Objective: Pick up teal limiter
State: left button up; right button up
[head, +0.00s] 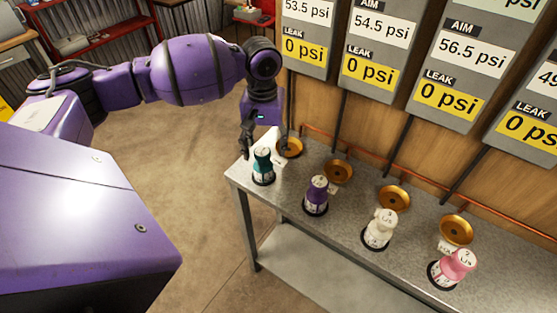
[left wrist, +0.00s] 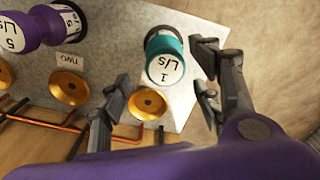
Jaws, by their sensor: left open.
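The teal limiter (head: 263,166) stands upright on a black base at the left end of the metal bench. In the left wrist view the teal limiter (left wrist: 165,55) shows its white top marked "1 L/s". My left gripper (head: 265,145) is open, just above and behind the teal limiter in the head view. In the left wrist view the open fingers of my left gripper (left wrist: 160,95) spread on either side, with the limiter beyond them and nothing between the tips. I cannot tell whether a finger touches it. My right gripper is not in view.
A purple limiter (head: 317,195), a white limiter (head: 380,229) and a pink limiter (head: 453,267) stand along the bench (head: 290,205). Brass discs (head: 338,171) sit behind them, near a copper pipe (head: 365,160). Grey gauge panels (head: 380,50) hang above. Open floor (head: 190,190) lies left of the bench.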

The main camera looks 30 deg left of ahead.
aim_at(265, 164)
pick_arm(q)
jog(key=f, duration=0.1)
jog(key=s+f, duration=0.1)
jog(key=f, duration=0.1)
jog(key=shift+s, duration=0.15)
jog(key=f, duration=0.3)
jog(key=shift+w+f, duration=0.25)
jog(key=shift+f, duration=0.25)
jog(key=shift+c, duration=0.3)
jog(key=c, duration=1.4)
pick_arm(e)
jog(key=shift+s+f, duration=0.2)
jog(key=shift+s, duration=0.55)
